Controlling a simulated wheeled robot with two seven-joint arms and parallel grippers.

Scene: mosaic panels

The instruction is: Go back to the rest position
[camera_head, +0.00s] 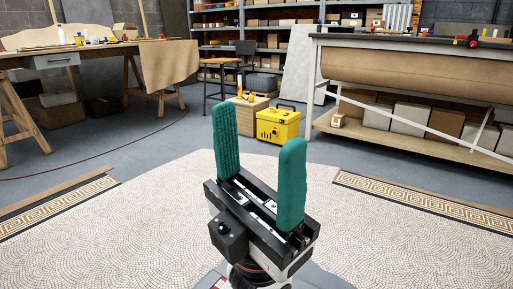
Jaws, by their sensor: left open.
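My left gripper (260,168) is in the middle of the head camera view, pointing up. Its two green padded fingers stand wide apart with nothing between them. It is held over the pale mosaic floor panel (130,225). My right gripper is not in the picture.
A patterned border strip (55,205) lies at the left and another (425,205) at the right. Farther back are a wooden worktable (95,52), a yellow case (278,125), a stool (222,62) and a large workbench (415,78). Grey floor lies between them.

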